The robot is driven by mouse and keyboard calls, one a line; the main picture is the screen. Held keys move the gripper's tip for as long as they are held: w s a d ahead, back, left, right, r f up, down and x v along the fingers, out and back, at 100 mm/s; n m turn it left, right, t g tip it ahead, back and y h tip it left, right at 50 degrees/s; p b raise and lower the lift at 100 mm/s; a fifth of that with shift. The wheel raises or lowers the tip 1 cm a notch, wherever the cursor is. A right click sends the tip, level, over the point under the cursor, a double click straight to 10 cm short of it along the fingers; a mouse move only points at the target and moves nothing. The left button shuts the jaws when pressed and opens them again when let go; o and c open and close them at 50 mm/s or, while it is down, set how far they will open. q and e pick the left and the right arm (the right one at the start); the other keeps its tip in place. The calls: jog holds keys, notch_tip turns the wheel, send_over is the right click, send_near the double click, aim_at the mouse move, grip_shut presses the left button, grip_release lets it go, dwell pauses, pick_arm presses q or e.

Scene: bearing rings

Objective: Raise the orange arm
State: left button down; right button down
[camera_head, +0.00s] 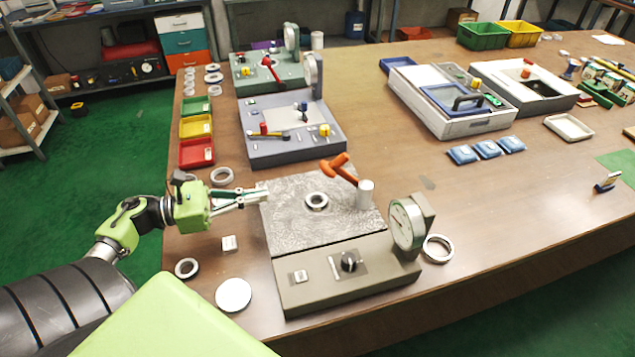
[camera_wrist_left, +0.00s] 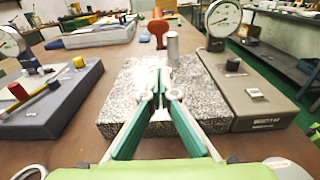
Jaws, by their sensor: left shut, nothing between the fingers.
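The orange arm (camera_head: 338,168) stands at the back of a speckled granite plate (camera_head: 285,220), beside a silver cylinder (camera_head: 365,194). It looks tilted in the head view. In the left wrist view the orange arm (camera_wrist_left: 158,30) is beyond my fingers, left of the cylinder (camera_wrist_left: 172,47). A bearing ring (camera_head: 316,201) lies on the middle of the plate. My left gripper (camera_head: 264,190) is shut and empty at the plate's left edge, apart from the orange arm. It also shows in the left wrist view (camera_wrist_left: 160,78). My right gripper is not in view.
A dial gauge (camera_head: 407,224) stands on the grey base with a black knob (camera_head: 349,262) right of the plate. Another grey fixture (camera_head: 290,128) is behind. Loose rings (camera_head: 187,268) and a white disc (camera_head: 233,295) lie on the table. Red, yellow and green bins (camera_head: 196,152) stand left.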

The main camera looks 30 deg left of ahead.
aim_at(323, 164)
pick_arm(q)
jog(key=p+x, duration=0.1)
jog(key=x, duration=0.2)
jog(key=p+x, duration=0.1)
jog(key=x, duration=0.2)
jog(key=p+x, duration=0.1)
jog(key=x, duration=0.3)
jog(key=shift+r, duration=0.4)
jog(key=shift+w+d+r+p, duration=0.55)
jog(key=shift+w+r+p, duration=0.05)
jog(key=shift+r+p, duration=0.2)
jog(key=shift+w+d+r, duration=0.2)
jog(key=shift+w+d, duration=0.05)
jog(key=shift+d, duration=0.05)
jog(key=r+g+p, duration=0.1)
jog(key=p, duration=0.2)
jog(key=w+d+r+g+y+p, duration=0.1)
jog(key=r+p, duration=0.1)
jog(key=p, duration=0.1)
jog(key=shift+w+d+r+y+b, duration=0.15)
jog(key=shift+w+d+y+b, duration=0.15)
jog(key=shift+w+b, duration=0.1)
